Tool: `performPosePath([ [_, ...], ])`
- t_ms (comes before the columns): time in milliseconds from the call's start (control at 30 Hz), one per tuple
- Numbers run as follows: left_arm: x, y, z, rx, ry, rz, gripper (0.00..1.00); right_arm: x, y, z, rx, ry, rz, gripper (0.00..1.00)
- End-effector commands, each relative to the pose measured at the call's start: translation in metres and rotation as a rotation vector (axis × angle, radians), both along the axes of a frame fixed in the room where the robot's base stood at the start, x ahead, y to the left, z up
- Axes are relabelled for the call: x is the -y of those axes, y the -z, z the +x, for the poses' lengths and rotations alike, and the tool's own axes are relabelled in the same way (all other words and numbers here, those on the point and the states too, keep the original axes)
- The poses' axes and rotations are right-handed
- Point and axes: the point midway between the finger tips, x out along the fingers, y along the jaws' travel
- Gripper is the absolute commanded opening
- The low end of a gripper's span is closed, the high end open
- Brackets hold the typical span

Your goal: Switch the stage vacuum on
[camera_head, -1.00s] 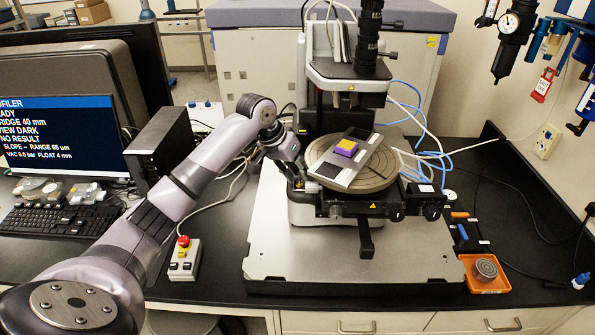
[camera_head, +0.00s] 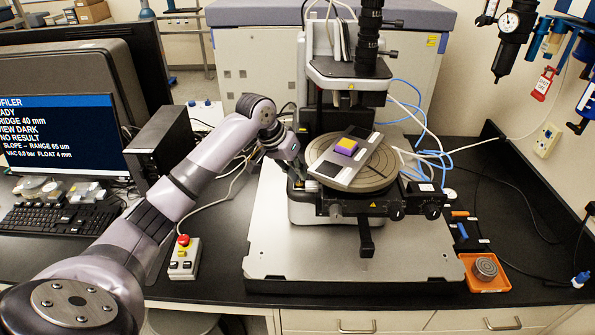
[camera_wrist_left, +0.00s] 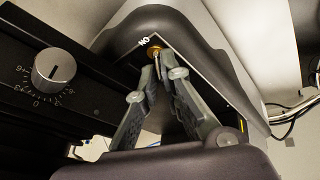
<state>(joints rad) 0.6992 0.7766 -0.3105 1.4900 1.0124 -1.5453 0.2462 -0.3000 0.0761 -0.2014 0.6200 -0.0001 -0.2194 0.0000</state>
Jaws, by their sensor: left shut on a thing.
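The stage vacuum switch shows in the left wrist view as a small brass-coloured toggle (camera_wrist_left: 154,50) on the dark panel of the profiler's base. White letters beside it appear upside down and read ON. My left gripper (camera_wrist_left: 160,68) has its fingertips together at the toggle, shut on its lever. In the head view my left gripper (camera_head: 302,178) is at the left side of the round stage (camera_head: 380,178), and it hides the switch. The monitor (camera_head: 60,135) shows a VAC line that seems to read 0.0 bar. My right gripper is in neither view.
A grey plate (camera_head: 335,173) with a yellow and purple sample (camera_head: 346,147) lies on the stage. A graduated knob (camera_wrist_left: 53,68) is left of the fingers. A red-button box (camera_head: 184,258) stands below my arm. An orange tray (camera_head: 487,275) sits at right.

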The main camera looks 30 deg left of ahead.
Motion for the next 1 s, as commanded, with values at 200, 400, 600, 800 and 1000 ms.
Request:
performPosePath([
  [200, 0.001, 0.001, -0.004, 0.077, 0.001, 0.049, 0.00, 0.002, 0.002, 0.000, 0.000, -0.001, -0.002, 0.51],
  [400, 0.005, 0.002, -0.009, 0.207, 0.004, 0.130, 0.00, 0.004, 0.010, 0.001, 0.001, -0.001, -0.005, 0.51],
  [600, 0.009, 0.005, -0.015, 0.361, 0.004, 0.221, 0.00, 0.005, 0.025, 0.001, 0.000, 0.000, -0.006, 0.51],
  [800, 0.012, 0.008, -0.019, 0.502, 0.003, 0.307, 0.00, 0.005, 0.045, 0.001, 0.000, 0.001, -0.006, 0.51],
  [1000, 0.014, 0.009, -0.022, 0.612, 0.002, 0.373, 0.00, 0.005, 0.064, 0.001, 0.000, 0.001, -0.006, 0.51],
])
